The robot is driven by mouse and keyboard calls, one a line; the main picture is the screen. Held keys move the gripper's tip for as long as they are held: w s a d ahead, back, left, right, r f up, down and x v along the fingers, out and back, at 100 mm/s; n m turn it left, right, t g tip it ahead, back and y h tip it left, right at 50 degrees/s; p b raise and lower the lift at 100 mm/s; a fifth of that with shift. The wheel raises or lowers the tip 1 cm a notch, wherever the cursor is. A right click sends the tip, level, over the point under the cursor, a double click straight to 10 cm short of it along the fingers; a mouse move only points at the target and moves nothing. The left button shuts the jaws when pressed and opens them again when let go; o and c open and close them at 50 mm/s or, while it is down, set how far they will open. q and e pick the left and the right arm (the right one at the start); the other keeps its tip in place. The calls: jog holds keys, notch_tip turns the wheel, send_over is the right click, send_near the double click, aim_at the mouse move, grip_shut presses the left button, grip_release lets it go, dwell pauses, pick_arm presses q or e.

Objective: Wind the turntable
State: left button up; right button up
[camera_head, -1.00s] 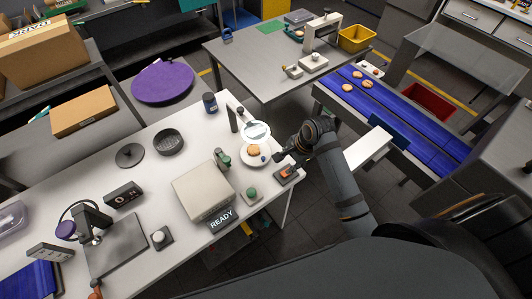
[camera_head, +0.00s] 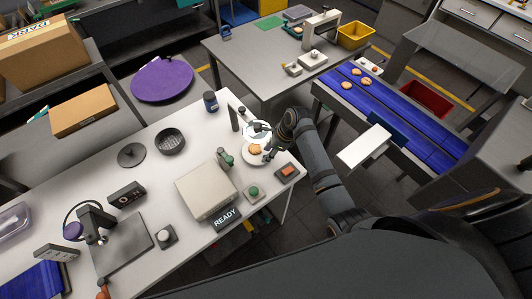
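A white round turntable (camera_head: 250,159) lies near the right end of the white table, with a brown biscuit (camera_head: 255,149) on it. A clear round lens on a dark post stands just behind it. My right gripper (camera_head: 265,141) reaches over the turntable's right side. Its dark fingers look spread apart, one towards the lens and one low by the turntable's right edge. I cannot tell whether a finger touches the turntable. The small blue knob at the turntable's edge is hard to make out behind the fingers. My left gripper is not in view.
A red button box (camera_head: 287,171) sits right of the turntable at the table's edge. A beige box (camera_head: 205,190) with a READY sign (camera_head: 226,219) and a green button (camera_head: 253,192) stand in front. A blue conveyor (camera_head: 395,115) carrying biscuits runs at the right.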

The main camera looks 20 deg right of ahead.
jog(key=shift+x, duration=1.1)
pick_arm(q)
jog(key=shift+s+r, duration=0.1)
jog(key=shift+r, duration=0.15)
pick_arm(e)
jog(key=shift+c, duration=0.4)
grip_shut()
jog(key=shift+w+d+n, duration=0.1)
jog(key=shift+d+n, duration=0.15)
jog(key=shift+n, duration=0.15)
